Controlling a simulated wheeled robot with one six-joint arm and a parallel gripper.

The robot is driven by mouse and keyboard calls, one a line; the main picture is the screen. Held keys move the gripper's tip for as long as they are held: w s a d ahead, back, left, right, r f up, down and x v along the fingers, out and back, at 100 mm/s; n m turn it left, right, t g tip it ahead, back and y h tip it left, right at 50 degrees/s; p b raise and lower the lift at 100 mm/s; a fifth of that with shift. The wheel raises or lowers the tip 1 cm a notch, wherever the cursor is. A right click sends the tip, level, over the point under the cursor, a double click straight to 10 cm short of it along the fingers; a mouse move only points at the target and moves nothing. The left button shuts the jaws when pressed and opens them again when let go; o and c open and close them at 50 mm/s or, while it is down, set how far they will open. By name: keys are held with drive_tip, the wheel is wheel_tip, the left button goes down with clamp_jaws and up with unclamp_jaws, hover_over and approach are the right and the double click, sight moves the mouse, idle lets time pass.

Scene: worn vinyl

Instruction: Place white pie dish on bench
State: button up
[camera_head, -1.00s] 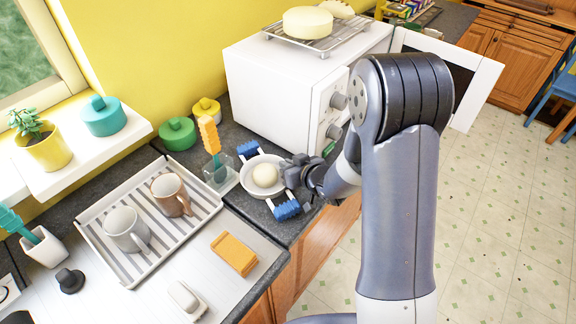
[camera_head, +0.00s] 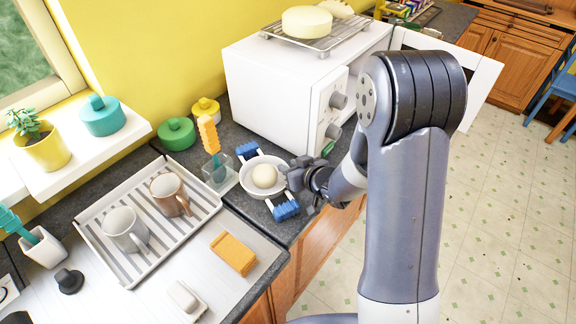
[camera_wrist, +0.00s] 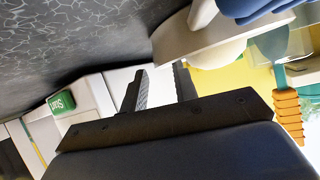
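The white pie dish (camera_head: 249,187) rests on the dark bench (camera_head: 284,231), in front of the white oven. It has blue ribbed handles at two opposite sides and holds a round cream-coloured ball (camera_head: 265,176). My gripper (camera_head: 297,176) is just right of the dish, partly overlapping its edge in the head view. In the wrist view my gripper's two fingers (camera_wrist: 160,88) are apart with nothing between them. The dish's pale underside and side (camera_wrist: 205,35) show beyond the fingers at upper right, with a blue handle above.
A white oven (camera_head: 283,91) stands behind, its door (camera_head: 486,88) open to the right. A clear holder with an orange-handled utensil (camera_head: 209,135) is close left of the dish. A striped tray (camera_head: 155,248) holds two mugs. An orange sponge (camera_head: 234,253) lies in front.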

drive_tip(key=v, duration=1)
drive_tip(key=shift+s+d+r, duration=0.1)
